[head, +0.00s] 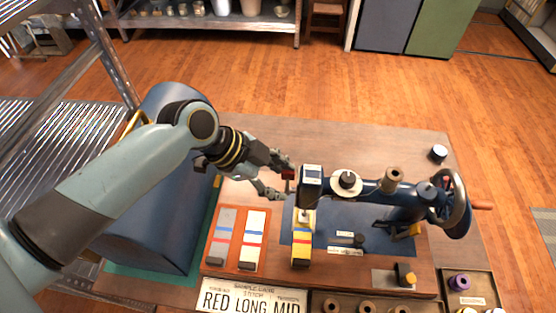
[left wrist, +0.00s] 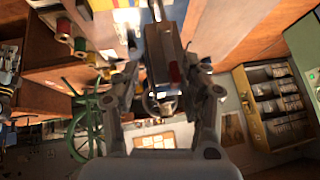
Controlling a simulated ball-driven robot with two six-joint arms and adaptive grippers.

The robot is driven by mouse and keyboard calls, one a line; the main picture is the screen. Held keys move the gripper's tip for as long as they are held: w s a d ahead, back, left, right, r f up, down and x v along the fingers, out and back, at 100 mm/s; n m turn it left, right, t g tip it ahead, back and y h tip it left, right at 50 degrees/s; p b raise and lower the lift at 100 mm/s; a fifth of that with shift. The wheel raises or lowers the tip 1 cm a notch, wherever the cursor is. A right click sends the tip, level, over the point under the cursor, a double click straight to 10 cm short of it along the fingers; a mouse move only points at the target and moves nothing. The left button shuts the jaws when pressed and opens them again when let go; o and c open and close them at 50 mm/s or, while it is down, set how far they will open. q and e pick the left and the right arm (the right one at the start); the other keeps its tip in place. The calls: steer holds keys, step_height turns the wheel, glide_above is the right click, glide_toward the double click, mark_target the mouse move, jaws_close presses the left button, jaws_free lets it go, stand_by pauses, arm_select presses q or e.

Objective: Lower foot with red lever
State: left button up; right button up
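A dark blue sewing machine (head: 383,188) stands on the wooden table, its head end (head: 311,176) toward my left arm. The red lever (head: 288,173) sticks out from the back left of that head. It also shows in the left wrist view (left wrist: 175,72), between my fingers. My left gripper (head: 280,180) is beside the head at the lever, its fingers spread apart. In the left wrist view the fingers (left wrist: 166,84) stand on either side of the head and lever, with no clear grip. The presser foot is too small to make out, above the striped cloth (head: 301,247). My right gripper is out of view.
An orange board with two striped swatches (head: 252,240) lies left of the machine. A sign (head: 250,299) and a tray of spools (head: 366,304) lie along the front edge. The handwheel (head: 457,204) is at the right. The table behind the machine is mostly clear.

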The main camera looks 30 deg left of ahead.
arm_select(q)
steer(key=shift+s+d+f, duration=0.3)
steer(key=shift+s+f, duration=0.05)
steer(key=shift+s, duration=0.25)
steer(key=shift+s+d+f, duration=0.3)
steer(key=shift+s, duration=0.3)
steer(key=shift+w+r, duration=0.1)
steer(key=shift+w, duration=0.05)
steer(key=shift+w+a+r, duration=0.15)
steer(key=shift+w+a, duration=0.05)
steer(key=shift+w, duration=0.05)
